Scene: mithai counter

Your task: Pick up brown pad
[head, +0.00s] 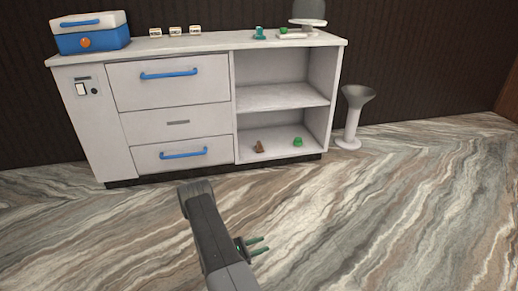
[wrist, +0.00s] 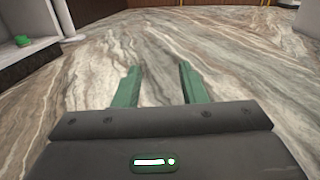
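A small brown object (head: 259,147), likely the brown pad, sits on the bottom shelf of the counter's open right side in the head view. It looks upright or tilted; it is too small to tell. It does not show in the wrist view. My gripper (head: 262,246) is out over the floor in front of the counter, well short of the shelf. Its two green fingers (wrist: 160,85) are apart with only floor between them in the wrist view.
A green item (head: 297,142) sits right of the brown object; a green item also shows in the wrist view (wrist: 23,41). The white counter (head: 178,124) has blue-handled drawers. A cooler box (head: 91,37) stands on top. A grey pedestal (head: 352,117) stands right. The marble floor is clear.

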